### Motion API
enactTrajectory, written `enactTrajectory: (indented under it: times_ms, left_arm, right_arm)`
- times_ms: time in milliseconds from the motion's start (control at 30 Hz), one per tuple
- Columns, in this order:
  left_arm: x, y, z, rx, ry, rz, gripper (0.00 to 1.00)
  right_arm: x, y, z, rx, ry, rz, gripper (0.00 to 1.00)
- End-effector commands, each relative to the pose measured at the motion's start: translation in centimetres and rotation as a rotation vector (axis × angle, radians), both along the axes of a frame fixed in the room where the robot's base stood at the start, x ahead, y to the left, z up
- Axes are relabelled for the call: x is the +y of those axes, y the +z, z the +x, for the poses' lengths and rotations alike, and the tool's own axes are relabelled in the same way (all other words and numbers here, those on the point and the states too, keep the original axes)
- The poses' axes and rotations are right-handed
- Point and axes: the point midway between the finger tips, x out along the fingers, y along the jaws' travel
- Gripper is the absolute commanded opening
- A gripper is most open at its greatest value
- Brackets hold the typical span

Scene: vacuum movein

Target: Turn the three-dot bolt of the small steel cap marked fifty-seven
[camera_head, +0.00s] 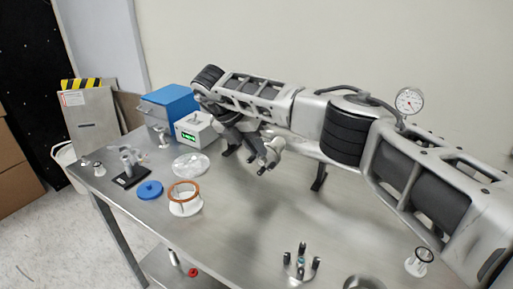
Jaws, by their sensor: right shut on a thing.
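My right arm reaches in from the right edge across the back of the steel table (240,215). My right gripper (264,160) is at the arm's far left end, low over the table's back part, pointing down. It is shut on a small grey metal piece, largely hidden by the fingers and wrist. I cannot read a fifty-seven or see a three-dot bolt anywhere, so I cannot tell whether this piece is the steel cap or its bolt. My left gripper is out of view.
A clear dish (191,163), copper-coloured ring (185,190), blue disc (150,190) and pronged stand (300,263) are on the table. The table's middle is clear.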

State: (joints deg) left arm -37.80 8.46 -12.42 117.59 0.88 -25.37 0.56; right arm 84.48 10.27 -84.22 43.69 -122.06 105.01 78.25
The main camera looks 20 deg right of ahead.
Motion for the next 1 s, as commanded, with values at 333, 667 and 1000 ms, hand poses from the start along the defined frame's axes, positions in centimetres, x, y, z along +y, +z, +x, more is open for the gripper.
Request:
enactTrajectory:
  times_ms: [333, 667, 1000]
  left_arm:
    - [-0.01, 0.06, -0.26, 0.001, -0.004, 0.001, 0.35]
    - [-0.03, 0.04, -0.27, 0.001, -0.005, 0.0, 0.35]
    - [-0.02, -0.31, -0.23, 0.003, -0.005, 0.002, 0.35]
  right_arm:
    - [0.04, 0.1, 0.11, 0.021, 0.0, -0.019, 0.0]
    - [0.03, 0.09, 0.11, 0.02, -0.001, -0.018, 0.35]
    - [0.3, 0.38, 0.13, 0.019, 0.001, -0.017, 0.35]
